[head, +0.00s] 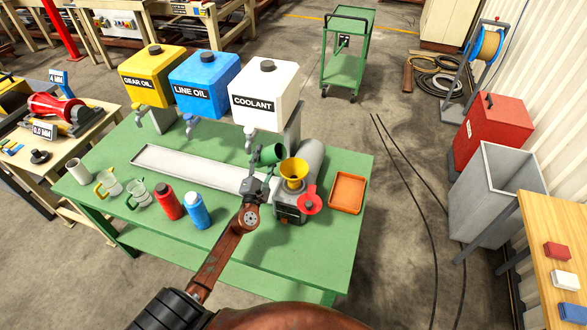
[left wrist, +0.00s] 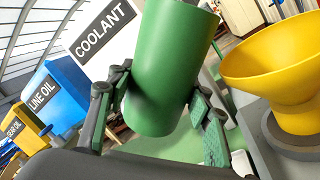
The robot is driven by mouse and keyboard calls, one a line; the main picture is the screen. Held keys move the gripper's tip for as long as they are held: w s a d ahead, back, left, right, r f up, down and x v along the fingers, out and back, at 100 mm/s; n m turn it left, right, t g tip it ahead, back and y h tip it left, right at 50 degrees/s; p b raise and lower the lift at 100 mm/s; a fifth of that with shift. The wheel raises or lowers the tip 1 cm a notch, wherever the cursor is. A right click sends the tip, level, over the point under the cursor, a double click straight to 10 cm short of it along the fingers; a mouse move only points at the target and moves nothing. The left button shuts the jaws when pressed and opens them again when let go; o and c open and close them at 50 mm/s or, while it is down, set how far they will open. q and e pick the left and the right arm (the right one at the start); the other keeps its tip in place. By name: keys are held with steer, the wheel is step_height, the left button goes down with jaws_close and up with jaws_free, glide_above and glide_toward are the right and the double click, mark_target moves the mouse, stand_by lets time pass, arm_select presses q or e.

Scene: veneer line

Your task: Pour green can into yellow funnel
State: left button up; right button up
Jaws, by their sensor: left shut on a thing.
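The green can (head: 270,154) is held by my left gripper (head: 256,172) just left of the yellow funnel (head: 293,172). In the left wrist view the can (left wrist: 165,70) sits between the two fingers of the gripper (left wrist: 160,110), tilted, with its upper end leaning right toward the funnel (left wrist: 280,75). The can and the funnel look apart. The funnel stands on a grey machine (head: 289,211) with a red round knob (head: 310,200). Any contents of the can are hidden. My right gripper is not in view.
Behind stand yellow, blue and white oil tanks (head: 266,92) with taps. The table's front is mostly clear.

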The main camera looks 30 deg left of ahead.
arm_select(q)
steer(key=shift+m, duration=0.3)
steer(key=shift+r, duration=0.25)
steer(key=shift+a+r+m+t, duration=0.15)
steer(key=shift+r+m+t, duration=0.25)
steer(key=shift+m, duration=0.6)
stand_by(0.5)
steer(key=shift+h, duration=0.4)
steer(key=shift+m, duration=0.6)
stand_by(0.7)
steer(key=shift+m, duration=0.4)
stand_by(0.8)
steer(key=shift+w+d+r+m+h+p, duration=0.15)
steer(key=shift+d+r+m+h+p, duration=0.15)
steer(key=shift+d+m+p, duration=0.25)
stand_by(1.3)
